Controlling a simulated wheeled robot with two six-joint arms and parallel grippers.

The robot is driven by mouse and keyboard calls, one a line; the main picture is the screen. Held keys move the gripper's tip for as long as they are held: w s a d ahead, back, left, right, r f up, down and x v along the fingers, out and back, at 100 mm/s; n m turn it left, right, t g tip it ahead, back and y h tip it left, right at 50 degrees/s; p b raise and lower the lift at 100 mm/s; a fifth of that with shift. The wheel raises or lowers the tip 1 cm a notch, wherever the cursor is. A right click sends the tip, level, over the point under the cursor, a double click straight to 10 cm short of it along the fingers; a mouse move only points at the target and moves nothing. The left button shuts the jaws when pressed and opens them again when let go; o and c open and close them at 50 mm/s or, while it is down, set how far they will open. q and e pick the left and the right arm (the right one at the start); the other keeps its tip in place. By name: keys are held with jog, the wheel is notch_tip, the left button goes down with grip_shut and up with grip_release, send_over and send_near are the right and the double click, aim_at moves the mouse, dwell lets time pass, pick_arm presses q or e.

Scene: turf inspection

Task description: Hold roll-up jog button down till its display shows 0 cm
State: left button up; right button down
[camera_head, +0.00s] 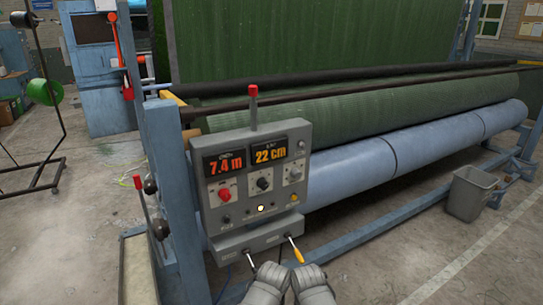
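The grey control panel (243,190) stands on the near blue post of the turf machine. Its left display (224,163) reads 7.4 m and its right display (269,153) reads 22 cm. The labels are too small to read, so I cannot tell which control is the roll-up jog button. My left gripper (266,279) and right gripper (309,279) are side by side at the bottom, below the panel. Their fingertips are not clear.
A lower box (256,237) under the panel carries a white-tipped lever (250,261) and a yellow-handled lever (296,250), close above my grippers. The green turf roll (400,115) lies above a blue roller (350,172).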

pick_arm(q)
grip_shut()
dwell(1.4)
